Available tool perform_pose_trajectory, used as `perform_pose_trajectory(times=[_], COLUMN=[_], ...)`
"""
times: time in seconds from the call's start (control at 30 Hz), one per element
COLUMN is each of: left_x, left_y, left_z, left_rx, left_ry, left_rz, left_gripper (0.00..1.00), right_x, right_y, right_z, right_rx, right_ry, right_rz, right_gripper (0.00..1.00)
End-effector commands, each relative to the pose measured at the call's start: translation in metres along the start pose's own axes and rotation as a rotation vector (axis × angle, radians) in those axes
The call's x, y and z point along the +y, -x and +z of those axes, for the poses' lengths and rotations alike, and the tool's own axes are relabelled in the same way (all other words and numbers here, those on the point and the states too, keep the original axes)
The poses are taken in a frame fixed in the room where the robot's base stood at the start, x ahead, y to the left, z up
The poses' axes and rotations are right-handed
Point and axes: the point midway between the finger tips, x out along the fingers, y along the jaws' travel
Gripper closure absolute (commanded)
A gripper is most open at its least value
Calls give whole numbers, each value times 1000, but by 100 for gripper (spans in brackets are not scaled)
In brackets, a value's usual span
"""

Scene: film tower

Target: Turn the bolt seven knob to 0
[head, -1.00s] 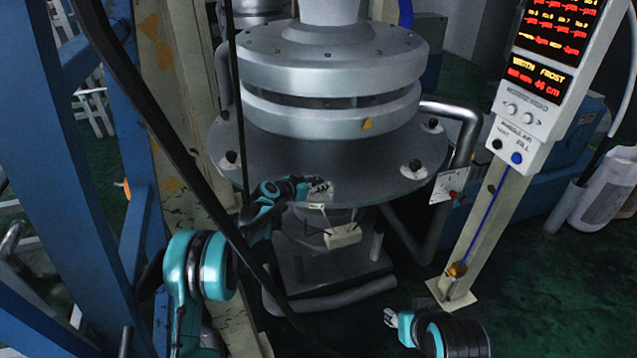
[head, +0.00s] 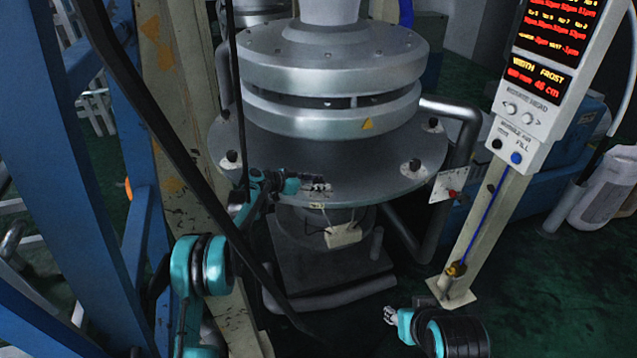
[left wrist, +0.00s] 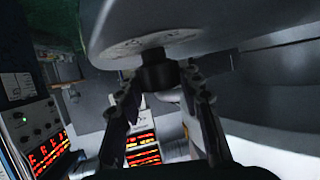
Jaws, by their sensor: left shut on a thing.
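A black knob (left wrist: 157,72) sits on a pale round dial plate (left wrist: 150,44) in the left wrist view. My left gripper (left wrist: 161,84) is shut on this knob, one finger on each side. In the head view my left gripper (head: 318,186) is at the front of the wide grey flange (head: 350,178) and hides the knob. The dial's marks and bolt number are too blurred to read. My right gripper (head: 389,315) is low at the bottom of the head view, away from the flange; its jaws are too small to judge.
Other black knobs stand on the flange at left (head: 232,156) and right (head: 415,165). A display panel (head: 545,70) stands on a post at right. A white box (head: 343,235) hangs under the flange. A blue frame (head: 60,170) and dark cable flank my left arm.

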Motion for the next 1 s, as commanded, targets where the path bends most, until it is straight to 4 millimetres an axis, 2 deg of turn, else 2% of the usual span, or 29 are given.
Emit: perform_pose_trajectory(times=[0.13,0.17,0.2,0.23,0.5,0.63,1.0], left_x=[1,1,1,1,1,0,-2], left_y=[-1,-1,-1,-1,0,3,30], left_z=[3,3,3,2,1,-8,-71], left_rx=[-5,-5,-5,-4,-2,-2,-3], left_ry=[-2,-2,-2,-2,-1,0,-1], left_rz=[3,2,2,2,1,0,1], left_gripper=[93,56,46,42,42,42,42], right_x=[0,0,0,0,0,0,0], right_y=[0,0,0,0,0,0,0], right_z=[0,0,0,0,0,0,0], right_rx=[0,0,0,0,0,0,0], right_ry=[0,0,0,0,0,0,0], right_rz=[0,0,0,0,0,0,0], right_gripper=[60,60,60,60,60,60,60])
